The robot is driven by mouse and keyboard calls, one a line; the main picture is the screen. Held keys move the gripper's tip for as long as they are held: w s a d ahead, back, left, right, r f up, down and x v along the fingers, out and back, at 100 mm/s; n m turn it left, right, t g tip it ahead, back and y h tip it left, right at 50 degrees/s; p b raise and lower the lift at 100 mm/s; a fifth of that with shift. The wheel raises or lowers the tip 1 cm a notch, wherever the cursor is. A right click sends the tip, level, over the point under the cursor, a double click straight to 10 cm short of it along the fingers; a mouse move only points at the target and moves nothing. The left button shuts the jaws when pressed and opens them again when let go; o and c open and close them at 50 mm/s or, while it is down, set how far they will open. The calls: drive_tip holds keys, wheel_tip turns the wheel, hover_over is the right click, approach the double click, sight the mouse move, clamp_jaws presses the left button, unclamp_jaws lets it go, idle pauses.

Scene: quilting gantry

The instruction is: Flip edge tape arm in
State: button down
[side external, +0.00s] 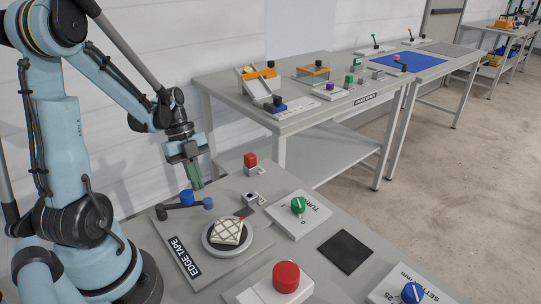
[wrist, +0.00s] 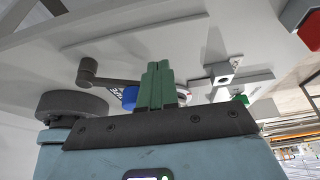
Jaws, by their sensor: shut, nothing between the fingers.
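The edge tape arm (side external: 184,207) is a dark grey bar on the EDGE TAPE plate (side external: 190,268). In the side view it reaches right from a dark pivot to a blue tip, with a larger blue knob beside it. Its bar lies behind the round disc (side external: 207,250), not over it. A pale quilted square (side external: 227,232) lies on the disc. My gripper (side external: 196,186) has green fingers, shut and empty, pointing down above and just behind the blue knob. In the wrist view the shut fingers (wrist: 157,68) partly hide a blue part (wrist: 130,96); a dark bar (wrist: 112,80) shows left of them.
A red block (side external: 250,159) and a small pale bracket (side external: 252,198) stand right of my gripper. A green TURN dial (side external: 298,206), red button (side external: 286,277) and blue dial (side external: 412,293) are farther right and forward. A second bench (side external: 300,122) stands behind.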

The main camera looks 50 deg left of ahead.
sight(186, 202)
drive_tip(key=shift+d, duration=1.3)
drive_tip(key=shift+s+d, duration=0.1)
drive_tip(key=shift+s+d, duration=0.2)
drive_tip(key=shift+d, duration=0.45)
drive_tip(key=shift+s+d, duration=0.25)
drive_tip(key=shift+d, duration=0.45)
drive_tip(key=shift+s+d, duration=0.2)
drive_tip(key=shift+d, duration=0.45)
